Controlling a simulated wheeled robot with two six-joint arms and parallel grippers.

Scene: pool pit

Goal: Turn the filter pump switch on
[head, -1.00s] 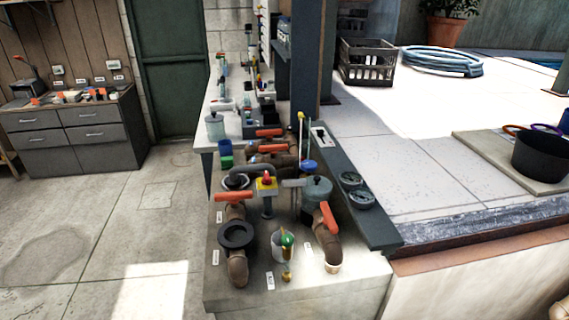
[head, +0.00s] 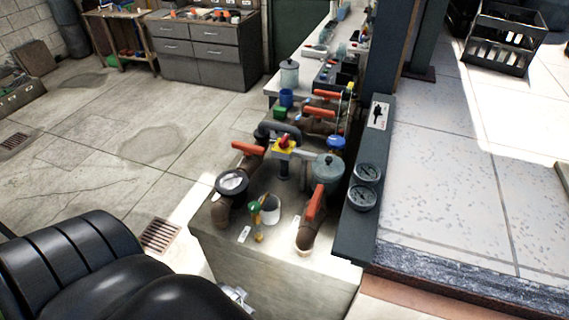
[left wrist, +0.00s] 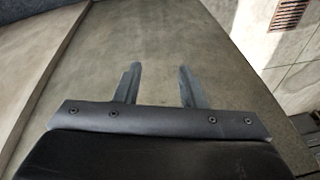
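A yellow box with a red knob (head: 284,145) stands on a short post among the pipes on the concrete block. A pale plate with a black lever (head: 380,113) is on the dark ledge to its right. I cannot tell which of them is the filter pump switch, as labels are too small to read. My left gripper (left wrist: 159,68) is open and empty in the left wrist view, its fingers apart before a bare grey surface. In the head view my left arm fills the lower left, low beside the block and well apart from both controls. My right gripper is not in view.
Brown pipes with orange handles (head: 314,203), a grey lidded pot (head: 328,171) and a green-topped item (head: 255,208) crowd the block. Two round gauges (head: 362,199) sit on the ledge. The floor to the left is mostly clear, with a grate (head: 160,235).

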